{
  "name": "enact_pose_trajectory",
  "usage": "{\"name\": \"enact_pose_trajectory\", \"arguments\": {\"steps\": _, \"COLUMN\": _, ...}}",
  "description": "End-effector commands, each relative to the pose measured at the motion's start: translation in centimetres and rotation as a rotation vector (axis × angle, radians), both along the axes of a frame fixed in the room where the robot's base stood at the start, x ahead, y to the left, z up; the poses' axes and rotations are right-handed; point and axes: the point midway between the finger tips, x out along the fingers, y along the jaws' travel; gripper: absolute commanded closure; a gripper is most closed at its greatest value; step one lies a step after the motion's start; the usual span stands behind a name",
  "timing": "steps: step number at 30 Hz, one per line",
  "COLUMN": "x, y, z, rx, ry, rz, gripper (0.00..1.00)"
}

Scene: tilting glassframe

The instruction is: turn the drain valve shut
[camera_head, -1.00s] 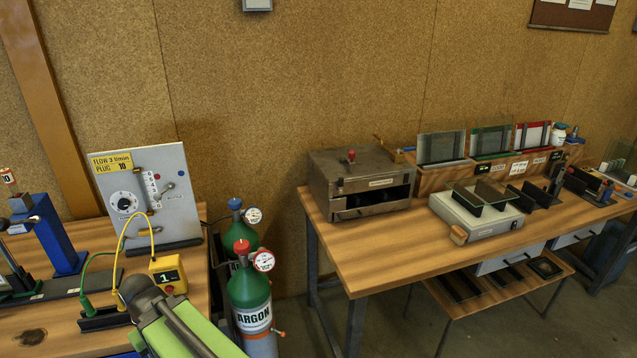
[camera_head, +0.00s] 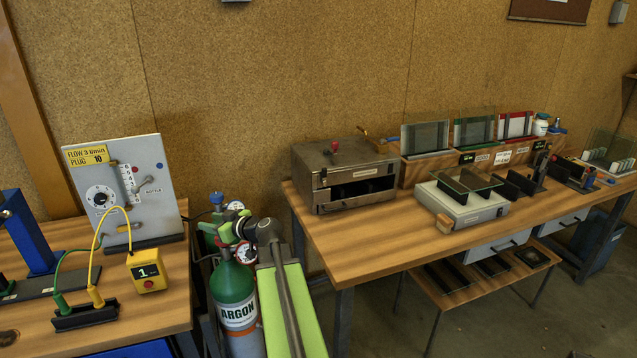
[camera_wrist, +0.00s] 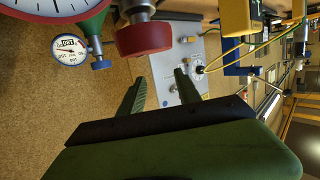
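No part in view is labelled as a drain valve that I can read. Candidates are the small levers on the grey flow panel (camera_head: 125,190) at left, and the cylinder valves. My gripper (camera_head: 222,225) is at the top of the green argon cylinder (camera_head: 233,285), covering most of its valve in the head view. In the wrist view my gripper (camera_wrist: 160,90) is open, with nothing between its fingers. The red valve knob (camera_wrist: 143,38) is above the fingers, apart from them. The grey panel (camera_wrist: 178,62) lies beyond the fingertips.
A second cylinder with a blue knob (camera_head: 217,198) and gauge stands behind the argon one. A yellow box (camera_head: 146,270) with cables is on the left bench. The right bench (camera_head: 390,250) holds a metal oven (camera_head: 345,178), glass plates and a scale-like box (camera_head: 460,205).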

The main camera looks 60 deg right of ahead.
Motion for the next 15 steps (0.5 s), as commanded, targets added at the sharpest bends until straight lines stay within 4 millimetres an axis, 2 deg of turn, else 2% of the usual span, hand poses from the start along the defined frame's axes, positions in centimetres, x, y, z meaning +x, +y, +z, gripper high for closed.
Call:
{"name": "enact_pose_trajectory", "arguments": {"steps": 1, "x": -2.4, "y": -5.0, "z": -0.4, "rx": 0.001, "ry": -0.03, "rz": -0.083, "gripper": 0.6}}
{"name": "enact_pose_trajectory", "arguments": {"steps": 2, "x": -4.0, "y": -7.9, "z": -0.2, "rx": 0.0, "ry": -0.052, "rz": -0.134, "gripper": 0.6}}
{"name": "enact_pose_trajectory", "arguments": {"steps": 3, "x": -6.5, "y": -11.7, "z": 0.0, "rx": -0.002, "ry": -0.08, "rz": -0.205, "gripper": 0.6}}
{"name": "enact_pose_trajectory", "arguments": {"steps": 5, "x": -10.7, "y": -17.3, "z": 0.3, "rx": -0.007, "ry": -0.123, "rz": -0.313, "gripper": 0.6}}
{"name": "enact_pose_trajectory", "arguments": {"steps": 6, "x": -13.8, "y": -20.8, "z": 0.5, "rx": -0.012, "ry": -0.148, "rz": -0.384, "gripper": 0.6}}
{"name": "enact_pose_trajectory", "arguments": {"steps": 7, "x": -16.0, "y": -23.0, "z": 0.7, "rx": -0.017, "ry": -0.167, "rz": -0.433, "gripper": 0.6}}
{"name": "enact_pose_trajectory", "arguments": {"steps": 9, "x": -20.8, "y": -27.3, "z": 1.0, "rx": -0.028, "ry": -0.201, "rz": -0.533, "gripper": 0.6}}
{"name": "enact_pose_trajectory", "arguments": {"steps": 12, "x": -25.7, "y": -30.9, "z": 1.4, "rx": -0.039, "ry": -0.232, "rz": -0.626, "gripper": 0.6}}
{"name": "enact_pose_trajectory", "arguments": {"steps": 15, "x": -27.9, "y": -32.4, "z": 1.6, "rx": -0.043, "ry": -0.246, "rz": -0.669, "gripper": 0.6}}
